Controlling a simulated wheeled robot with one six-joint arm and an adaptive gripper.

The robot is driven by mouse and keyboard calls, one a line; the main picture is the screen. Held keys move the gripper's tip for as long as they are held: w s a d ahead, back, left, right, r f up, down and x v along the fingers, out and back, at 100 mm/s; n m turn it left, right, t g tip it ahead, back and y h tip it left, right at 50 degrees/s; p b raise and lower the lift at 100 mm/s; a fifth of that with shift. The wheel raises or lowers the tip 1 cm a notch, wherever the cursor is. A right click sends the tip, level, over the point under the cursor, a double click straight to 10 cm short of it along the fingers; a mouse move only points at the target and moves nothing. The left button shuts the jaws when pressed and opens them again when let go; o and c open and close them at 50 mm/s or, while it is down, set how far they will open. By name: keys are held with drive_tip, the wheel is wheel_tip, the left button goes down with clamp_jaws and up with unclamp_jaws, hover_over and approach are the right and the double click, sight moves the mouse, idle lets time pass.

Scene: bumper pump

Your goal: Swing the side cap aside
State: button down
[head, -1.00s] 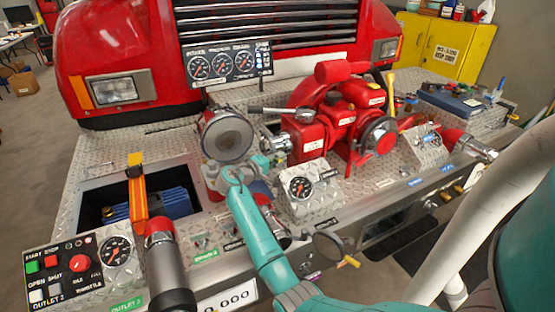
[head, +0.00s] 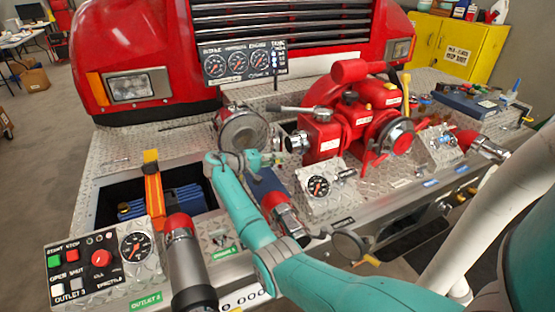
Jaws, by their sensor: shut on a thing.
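A round grey cap with a pale rim, which I take to be the side cap (head: 242,130), is on the left of the red pump (head: 345,110) in the head view. Its flat face is turned mostly toward me and tilted, and a red body shows behind its upper edge. My gripper (head: 266,157) is at the cap's lower rim, shut on its edge as far as I can see. The teal wrist hides part of the cap's lower left, and the exact finger contact is too small to make out.
A pressure gauge block (head: 318,187) stands to the right of my gripper, and a red-ended outlet (head: 278,205) lies below it. An open bay with an orange strap (head: 154,190) is at left. A second dark disc (head: 350,245) hangs at the front edge.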

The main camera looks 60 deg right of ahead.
drive_tip(key=c, duration=1.1)
unclamp_jaws()
drive_tip(key=shift+c, duration=0.2)
drive_tip(key=v, duration=1.2)
